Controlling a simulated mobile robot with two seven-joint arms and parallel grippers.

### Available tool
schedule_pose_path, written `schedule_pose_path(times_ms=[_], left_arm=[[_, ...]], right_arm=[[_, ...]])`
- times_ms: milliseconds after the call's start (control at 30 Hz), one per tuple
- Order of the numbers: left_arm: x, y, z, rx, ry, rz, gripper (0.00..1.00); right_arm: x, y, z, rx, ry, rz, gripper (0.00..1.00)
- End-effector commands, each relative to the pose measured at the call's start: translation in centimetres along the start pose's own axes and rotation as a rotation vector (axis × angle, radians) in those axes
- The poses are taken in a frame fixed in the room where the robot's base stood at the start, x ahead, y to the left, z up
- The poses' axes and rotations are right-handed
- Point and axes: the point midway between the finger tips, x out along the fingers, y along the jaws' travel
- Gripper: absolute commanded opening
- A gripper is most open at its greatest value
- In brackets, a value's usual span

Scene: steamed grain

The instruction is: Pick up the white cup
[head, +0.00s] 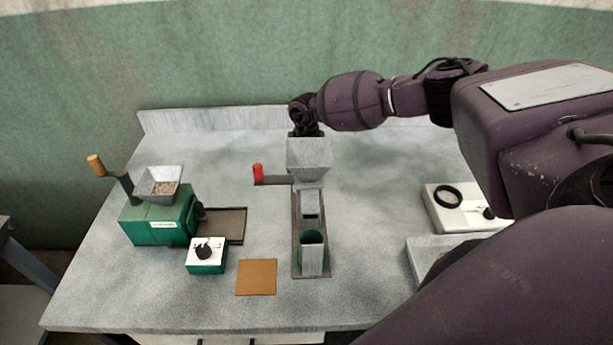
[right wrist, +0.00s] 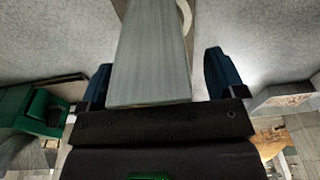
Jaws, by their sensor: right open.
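I cannot make out a white cup for certain in the head view. In the right wrist view a pale curved edge (right wrist: 187,17) shows behind a grey block at the top; I cannot tell whether it belongs to the cup. My right gripper (head: 304,128) is at the back of the table, behind the grey hopper, which partly hides its fingers. In the right wrist view its two blue fingers (right wrist: 160,80) stand apart, one on each side of the grey block. I cannot tell whether they touch it. My left gripper is not in view.
A grey hopper (head: 309,158) with a red-handled crank (head: 258,173) stands mid-table. Left are a green grinder (head: 155,224), a knob box (head: 207,257) and a brown square (head: 256,278). A white device (head: 456,215) is at right. The left back table is clear.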

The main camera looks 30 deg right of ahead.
Motion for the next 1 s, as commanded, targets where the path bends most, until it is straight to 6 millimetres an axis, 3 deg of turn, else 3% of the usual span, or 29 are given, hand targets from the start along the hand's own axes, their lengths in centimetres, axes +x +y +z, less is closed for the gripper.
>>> schedule_pose_path(times_ms=[233, 600, 867, 1000], left_arm=[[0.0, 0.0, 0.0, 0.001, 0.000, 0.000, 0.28], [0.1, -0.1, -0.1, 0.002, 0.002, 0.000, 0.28], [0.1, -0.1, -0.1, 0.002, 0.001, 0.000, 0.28], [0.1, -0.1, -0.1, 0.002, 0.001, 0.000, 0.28]], right_arm=[[0.1, 0.0, 0.0, 0.000, 0.000, 0.000, 0.86], [0.1, 0.0, 0.0, 0.000, -0.001, 0.001, 0.32], [-0.2, 0.0, 0.0, 0.000, -0.001, 0.001, 0.32], [-1.4, 0.0, -0.1, 0.000, -0.003, 0.003, 0.32]])
